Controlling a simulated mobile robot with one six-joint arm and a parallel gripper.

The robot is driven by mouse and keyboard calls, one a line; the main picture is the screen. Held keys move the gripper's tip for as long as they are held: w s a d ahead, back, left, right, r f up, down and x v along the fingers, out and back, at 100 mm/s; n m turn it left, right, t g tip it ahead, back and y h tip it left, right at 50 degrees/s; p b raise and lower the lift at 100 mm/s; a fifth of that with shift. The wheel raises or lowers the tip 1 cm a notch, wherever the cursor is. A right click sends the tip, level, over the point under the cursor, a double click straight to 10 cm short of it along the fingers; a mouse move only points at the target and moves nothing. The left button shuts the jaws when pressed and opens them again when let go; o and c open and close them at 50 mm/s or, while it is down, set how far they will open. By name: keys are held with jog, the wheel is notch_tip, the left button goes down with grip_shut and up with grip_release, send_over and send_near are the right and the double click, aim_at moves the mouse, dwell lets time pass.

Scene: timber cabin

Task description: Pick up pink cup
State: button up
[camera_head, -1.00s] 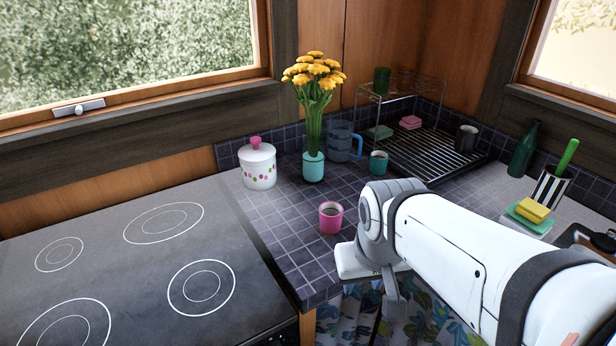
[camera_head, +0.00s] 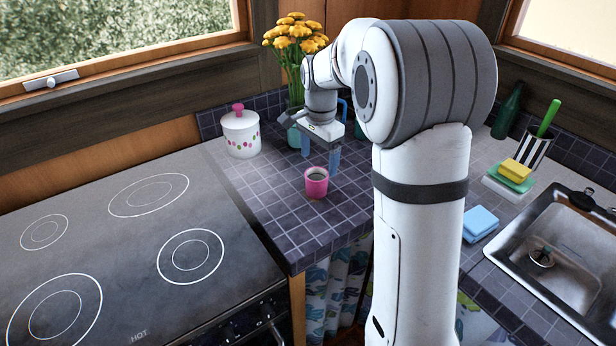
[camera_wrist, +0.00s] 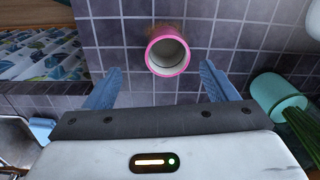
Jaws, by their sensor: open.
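The pink cup (camera_head: 316,184) stands upright on the dark tiled counter, near the counter's front corner beside the stove. In the wrist view the pink cup (camera_wrist: 168,53) shows its pink rim and pale inside, just beyond the fingertips and roughly midway between them. My gripper (camera_head: 320,160) is above and just behind the cup in the head view, pointing down. In the wrist view my gripper (camera_wrist: 162,72) has its two blue fingers wide apart with nothing between them. I cannot tell whether a finger touches the cup.
A white lidded jar (camera_head: 241,134) stands left of the cup. A vase of yellow flowers (camera_head: 297,40) is close behind my gripper; its turquoise vase (camera_wrist: 277,94) shows at right in the wrist view. The stove (camera_head: 130,245) is left, the sink (camera_head: 560,250) right.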

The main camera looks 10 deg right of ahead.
aim_at(317, 184)
jog(key=shift+m, duration=0.5)
jog(key=f, duration=0.6)
jog(key=w+f, duration=0.1)
jog(key=f, duration=0.1)
jog(key=shift+f+p, duration=0.3)
jog(key=shift+f, duration=0.1)
jog(key=shift+s, duration=0.1)
jog(key=shift+c, duration=0.3)
jog(key=c, duration=1)
